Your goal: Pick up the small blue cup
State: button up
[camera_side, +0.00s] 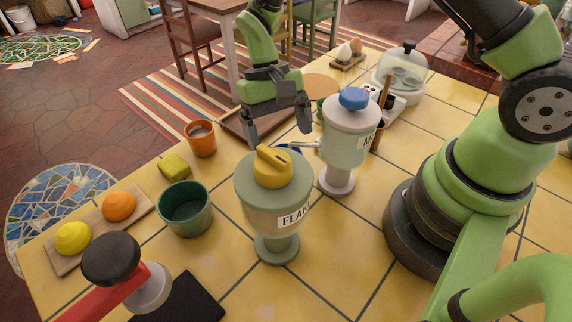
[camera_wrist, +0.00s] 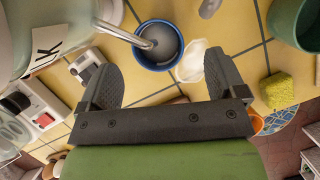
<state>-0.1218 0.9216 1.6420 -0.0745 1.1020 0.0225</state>
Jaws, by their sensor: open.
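The small blue cup (camera_wrist: 169,47) stands on the tiled counter in the wrist view, with a blue rim and a grey inside. A metal spout from the milk dispenser reaches over its rim. My gripper (camera_side: 278,127) is open and empty, pointing down above and behind the cup in the side view. In the wrist view the cup lies between and beyond the fingertips of my gripper (camera_wrist: 160,60), not visibly touching either.
An orange cup (camera_side: 201,143), yellow sponge (camera_side: 174,166) and green cup (camera_side: 185,212) are to the left. A pale crumpled thing (camera_wrist: 190,65) lies beside the blue cup.

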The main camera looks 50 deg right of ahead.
jog(key=x, duration=0.5)
jog(key=shift+s+d, duration=0.1)
jog(key=c, duration=1)
jog(key=shift+c, duration=0.2)
jog(key=shift+r, duration=0.1)
jog(key=shift+r, duration=0.6)
jog(key=w, duration=0.2)
jog(key=w+d, duration=0.1)
jog(key=shift+w+d+f, duration=0.15)
jog(key=shift+w+d, duration=0.1)
jog(key=shift+w, duration=0.15)
notch_tip(320, 180, up, 14)
jog(key=shift+f, duration=0.1)
jog(key=shift+w+d+x, duration=0.1)
jog(key=shift+w+x, duration=0.05)
jog(key=shift+x, duration=1)
jog(key=shift+w+d+x, duration=0.1)
jog(key=shift+x, duration=1)
jog(key=shift+w+d+x, duration=0.1)
jog(key=shift+w+x, duration=0.05)
jog(key=shift+x, duration=1)
